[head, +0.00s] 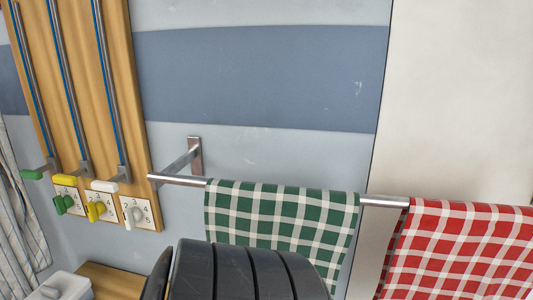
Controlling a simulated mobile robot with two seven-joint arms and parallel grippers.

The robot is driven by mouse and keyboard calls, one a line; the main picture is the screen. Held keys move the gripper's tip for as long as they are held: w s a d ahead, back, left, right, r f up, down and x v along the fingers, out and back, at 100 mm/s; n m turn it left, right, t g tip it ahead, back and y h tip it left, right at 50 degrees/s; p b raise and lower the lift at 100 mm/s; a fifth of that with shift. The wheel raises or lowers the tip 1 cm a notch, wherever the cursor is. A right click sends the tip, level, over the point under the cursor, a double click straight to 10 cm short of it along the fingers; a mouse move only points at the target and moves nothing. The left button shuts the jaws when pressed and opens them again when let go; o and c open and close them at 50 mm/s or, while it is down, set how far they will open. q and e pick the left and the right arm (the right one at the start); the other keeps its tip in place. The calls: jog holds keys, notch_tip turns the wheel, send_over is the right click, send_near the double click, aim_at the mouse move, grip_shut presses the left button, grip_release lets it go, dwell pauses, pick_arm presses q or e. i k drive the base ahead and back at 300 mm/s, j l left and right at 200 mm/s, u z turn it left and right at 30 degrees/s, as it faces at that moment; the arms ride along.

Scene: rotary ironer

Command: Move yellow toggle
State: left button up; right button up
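A yellow lever handle (65,180) sits at the low end of the middle blue-lined slot on the wooden board (84,80). Just below it, a yellow knob (96,210) is mounted on a white plate with numbers (108,196). I cannot tell which of the two yellow parts is the toggle. The yellow handle lies between a green handle (31,174) on the left and a white handle (104,186) on the right. Neither of my grippers can be made out in the head view.
A green knob (65,204) and a white knob (132,214) flank the yellow one. A metal rail (180,180) holds green checked (280,220) and red checked (465,245) cloths. A dark ribbed shape (235,272) fills the bottom centre. Another cloth hangs at far left.

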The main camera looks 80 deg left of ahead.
aim_at(71, 179)
jog(key=u, duration=3.9)
